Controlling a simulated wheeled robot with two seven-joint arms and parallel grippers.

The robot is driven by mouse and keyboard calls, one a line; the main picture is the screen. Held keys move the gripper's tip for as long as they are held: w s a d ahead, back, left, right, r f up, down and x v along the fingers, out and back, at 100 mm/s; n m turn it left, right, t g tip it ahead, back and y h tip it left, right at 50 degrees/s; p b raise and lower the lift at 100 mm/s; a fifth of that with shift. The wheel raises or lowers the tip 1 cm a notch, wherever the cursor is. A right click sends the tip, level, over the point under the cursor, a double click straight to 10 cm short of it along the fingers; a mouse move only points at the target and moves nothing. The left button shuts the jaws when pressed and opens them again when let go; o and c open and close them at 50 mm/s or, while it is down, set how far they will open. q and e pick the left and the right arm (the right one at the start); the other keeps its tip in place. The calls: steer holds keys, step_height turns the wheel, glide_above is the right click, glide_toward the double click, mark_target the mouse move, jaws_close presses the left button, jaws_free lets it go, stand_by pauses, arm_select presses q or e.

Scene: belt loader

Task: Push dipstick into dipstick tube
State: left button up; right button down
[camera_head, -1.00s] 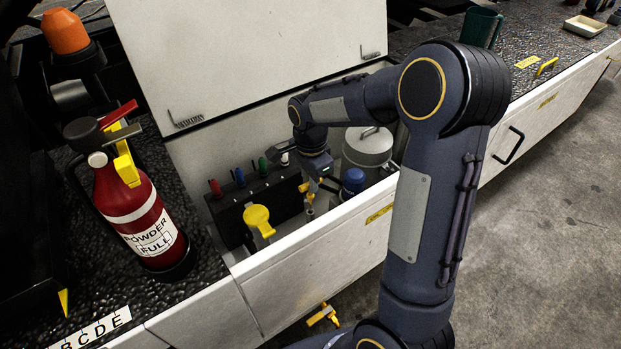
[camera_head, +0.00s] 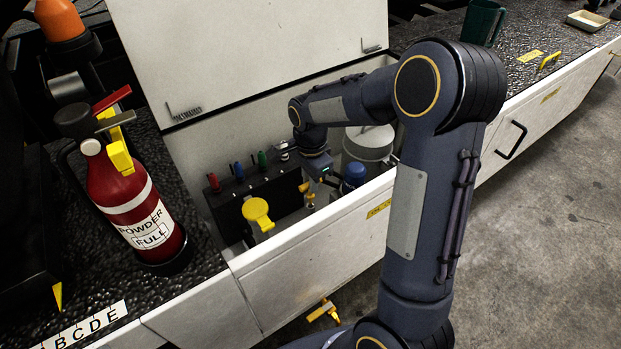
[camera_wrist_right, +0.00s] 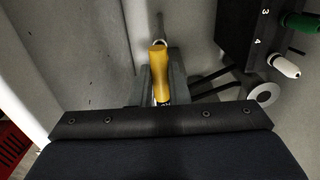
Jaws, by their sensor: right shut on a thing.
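My right gripper (camera_wrist_right: 160,92) is shut on the yellow dipstick handle (camera_wrist_right: 158,72), which sits between its fingers in the right wrist view. A thin metal part shows beyond the handle's far end; I cannot tell whether it is the dipstick's rod or the dipstick tube. In the head view, the right gripper (camera_head: 320,172) is inside the open compartment, between the black battery-like block and the blue cap. The handle is largely hidden there, and how far the dipstick is in the tube cannot be told. My left gripper is not in view.
The black block (camera_head: 285,200) with coloured plugs stands left of the gripper. A yellow cap (camera_head: 257,213) is in front of it. A blue cap (camera_head: 354,173) and a grey canister (camera_head: 368,148) are close on the right. The compartment's white front wall (camera_head: 330,225) is near.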

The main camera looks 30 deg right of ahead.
mark_target(310, 195)
steer(key=shift+f+b, duration=1.35)
steer(key=shift+f, duration=0.7)
steer(key=c, duration=1.3)
jaws_free()
steer(key=shift+r+p, duration=0.85)
steer(key=shift+r, duration=3.1)
